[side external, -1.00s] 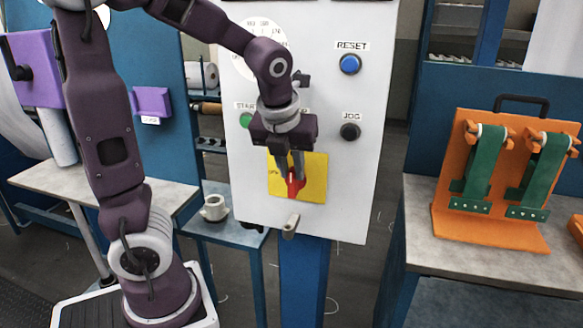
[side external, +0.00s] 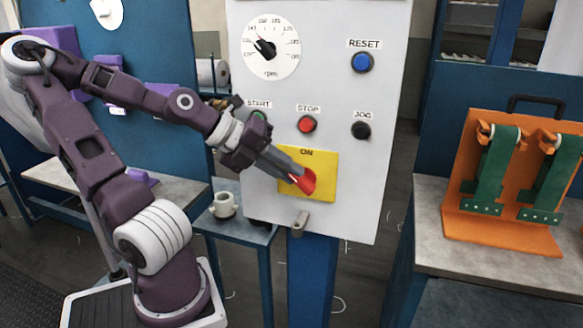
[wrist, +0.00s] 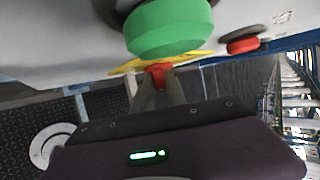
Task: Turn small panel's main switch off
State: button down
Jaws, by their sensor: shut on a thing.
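The panel's main switch is a red rotary handle (side external: 308,181) on a yellow plate (side external: 325,164) low on the white panel (side external: 352,205). The word ON shows at the top of the plate. In the wrist view the red handle (wrist: 160,72) sits between my fingertips (wrist: 157,82), with the yellow plate's edge (wrist: 197,55) behind. The fingers hide part of the handle and the plate's left side.
Above the switch are the green START button (side external: 259,117), close to my wrist, the red STOP button (side external: 307,124) and the black JOG knob (side external: 361,130). The blue RESET button (side external: 361,62) and an rpm dial (side external: 271,47) are higher. A latch (side external: 301,220) juts out below.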

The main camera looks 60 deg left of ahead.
jog(key=t+h, duration=0.1)
jog(key=f+n+t, duration=0.1)
jog(key=t+h, duration=0.1)
jog(key=t, duration=0.1)
jog(key=shift+s+a+f+h, duration=0.3)
jog(key=shift+s+a+f, duration=0.05)
jog(key=shift+a, duration=0.05)
jog(key=shift+n, duration=0.3)
jog(key=shift+a, duration=0.1)
jog(key=c, duration=1.4)
grip_release()
jog(key=shift+o, duration=0.2)
